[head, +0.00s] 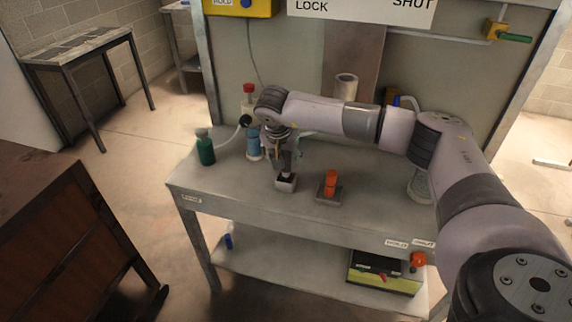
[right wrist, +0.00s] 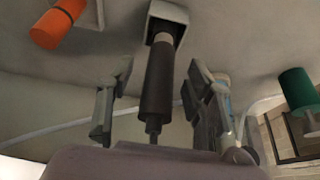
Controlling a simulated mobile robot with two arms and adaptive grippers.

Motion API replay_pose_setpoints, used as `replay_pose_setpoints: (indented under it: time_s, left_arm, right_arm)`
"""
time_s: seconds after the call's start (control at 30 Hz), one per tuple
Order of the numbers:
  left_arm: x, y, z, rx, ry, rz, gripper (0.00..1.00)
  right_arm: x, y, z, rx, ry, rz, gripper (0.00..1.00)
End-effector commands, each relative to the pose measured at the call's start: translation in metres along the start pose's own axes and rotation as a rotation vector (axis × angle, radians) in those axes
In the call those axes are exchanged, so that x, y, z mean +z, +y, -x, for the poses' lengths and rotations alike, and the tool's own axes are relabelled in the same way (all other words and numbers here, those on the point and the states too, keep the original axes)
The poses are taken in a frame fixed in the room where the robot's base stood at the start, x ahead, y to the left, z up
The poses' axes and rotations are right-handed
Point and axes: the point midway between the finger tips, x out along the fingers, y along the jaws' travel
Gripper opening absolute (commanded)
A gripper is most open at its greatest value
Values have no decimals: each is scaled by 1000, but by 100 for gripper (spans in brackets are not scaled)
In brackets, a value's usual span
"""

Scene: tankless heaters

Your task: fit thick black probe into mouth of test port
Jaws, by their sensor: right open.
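The thick black probe (right wrist: 157,80) shows in the right wrist view between the fingers of my right gripper (right wrist: 160,68). The fingers are apart, with visible gaps on both sides of the probe. The probe's lighter far end is at the square opening of a small grey block (right wrist: 183,13); how deep it sits is hidden. In the head view my right gripper (head: 286,160) is just above this block (head: 286,186) on the bench, and the probe is hard to make out there. I cannot tell whether this block is the test port. My left gripper is out of view.
An orange cylinder (head: 330,180) stands on a grey base to the right on the bench (head: 230,186). A green bottle (head: 205,150) and a blue-white bottle (head: 253,146) stand to the left. The bench's front middle is clear. A dark wooden cabinet (head: 60,240) stands at lower left.

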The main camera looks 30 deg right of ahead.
Motion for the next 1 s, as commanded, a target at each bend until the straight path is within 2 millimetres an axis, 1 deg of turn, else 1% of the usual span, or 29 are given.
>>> replay_pose_setpoints:
  time_s: [0.03, 0.1, 0.2, 0.43, 1.0]
  left_arm:
    - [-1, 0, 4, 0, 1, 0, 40]
    - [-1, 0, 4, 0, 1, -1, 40]
    - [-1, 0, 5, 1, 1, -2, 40]
    - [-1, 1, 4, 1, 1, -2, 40]
    - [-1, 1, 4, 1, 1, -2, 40]
  right_arm:
    - [0, 1, -7, 3, -2, 0, 48]
    - [0, 0, -16, 2, -1, -1, 48]
    - [0, 0, -22, 0, 0, -1, 48]
    - [0, 0, -23, -1, 0, -1, 48]
    - [0, 0, -23, -1, 0, -1, 10]
